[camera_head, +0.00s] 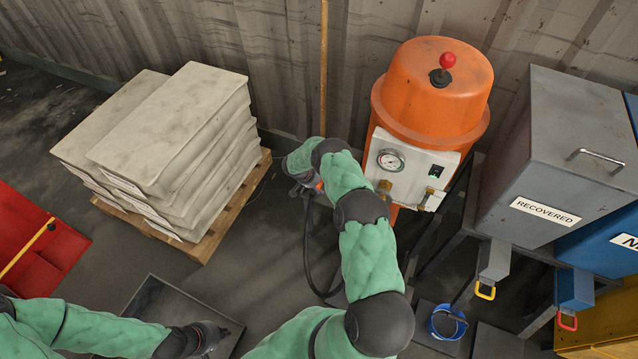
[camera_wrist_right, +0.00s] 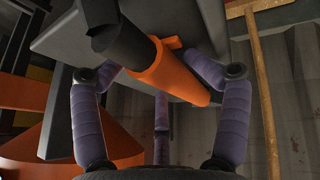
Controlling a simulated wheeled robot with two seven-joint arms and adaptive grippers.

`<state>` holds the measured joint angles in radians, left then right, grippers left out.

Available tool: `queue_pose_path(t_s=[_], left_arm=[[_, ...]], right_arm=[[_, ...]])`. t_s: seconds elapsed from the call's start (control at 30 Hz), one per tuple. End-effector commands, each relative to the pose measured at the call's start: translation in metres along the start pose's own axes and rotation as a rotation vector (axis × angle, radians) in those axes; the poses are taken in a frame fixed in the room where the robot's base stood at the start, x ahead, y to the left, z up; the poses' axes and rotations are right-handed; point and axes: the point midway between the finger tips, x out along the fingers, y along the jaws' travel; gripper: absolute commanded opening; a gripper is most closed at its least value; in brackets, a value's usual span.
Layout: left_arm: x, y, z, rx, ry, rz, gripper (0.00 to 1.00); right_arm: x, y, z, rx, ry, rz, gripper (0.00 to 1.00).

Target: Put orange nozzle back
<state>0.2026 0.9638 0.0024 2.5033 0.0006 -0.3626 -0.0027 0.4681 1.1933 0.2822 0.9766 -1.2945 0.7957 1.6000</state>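The orange nozzle (camera_wrist_right: 170,75) lies between the purple fingers of my right gripper (camera_wrist_right: 155,80) in the right wrist view, with a black part at its upper left end. The fingers bend in around it, and their tips are partly hidden behind it. In the head view my right gripper (camera_head: 305,185) is left of the orange machine (camera_head: 432,95), with a small bit of the orange nozzle (camera_head: 319,187) showing. A black hose (camera_head: 309,250) hangs below it. My left gripper (camera_head: 208,338) is low over a dark tray, its fingers too unclear to read.
The machine has a white panel (camera_head: 410,165) with a gauge (camera_head: 390,160). A wooden handle (camera_head: 324,70) leans on the wall behind my right gripper. Stacked sacks (camera_head: 180,130) stand on a pallet (camera_head: 215,232) to the left. Grey and blue bins and a blue bucket (camera_head: 447,322) are right.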

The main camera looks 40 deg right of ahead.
Motion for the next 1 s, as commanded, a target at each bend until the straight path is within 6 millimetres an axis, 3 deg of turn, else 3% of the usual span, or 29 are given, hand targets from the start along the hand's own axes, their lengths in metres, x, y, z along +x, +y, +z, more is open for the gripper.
queue_pose_path(t_s=[0.03,0.37,0.8,1.0], left_arm=[[0.0,0.0,0.0,0.0,0.0,0.0,0.0],[0.0,0.0,0.0,0.0,0.0,0.0,0.0],[-0.032,0.011,0.001,0.0,0.0,0.0,0.0],[-0.039,0.014,0.002,0.0,0.0,0.0,0.0]], right_arm=[[0.005,0.001,0.013,-0.012,-0.017,0.006,0.68],[-0.004,0.003,0.01,-0.013,-0.017,0.006,0.68],[-0.093,0.004,-0.001,-0.008,-0.007,0.002,0.68],[-0.12,0.004,-0.001,-0.006,-0.006,0.003,0.68]])
